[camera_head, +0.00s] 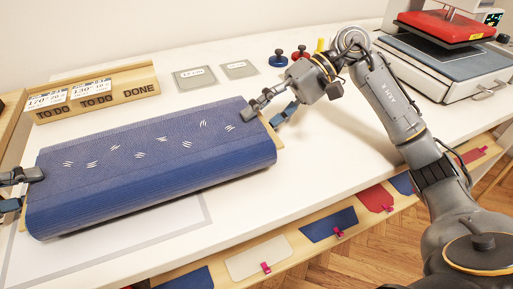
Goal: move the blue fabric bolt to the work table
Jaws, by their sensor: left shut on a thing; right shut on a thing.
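The blue fabric bolt (150,168) lies lengthwise over the left part of the white work table (340,150), with small white marks on its upper face. My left gripper (22,188) is at the left edge of the picture, shut on the bolt's left end. My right gripper (268,118) is shut on the bolt's right end, near a strip of light board. Whether the bolt's underside touches the table cannot be told.
A wooden TO DO and DONE holder (100,92) stands behind the bolt. Two grey cards (194,78) and small coloured knobs (278,58) lie further back. A red heat press (440,30) stands at the back right. Fabric swatches (328,225) hang along the front edge.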

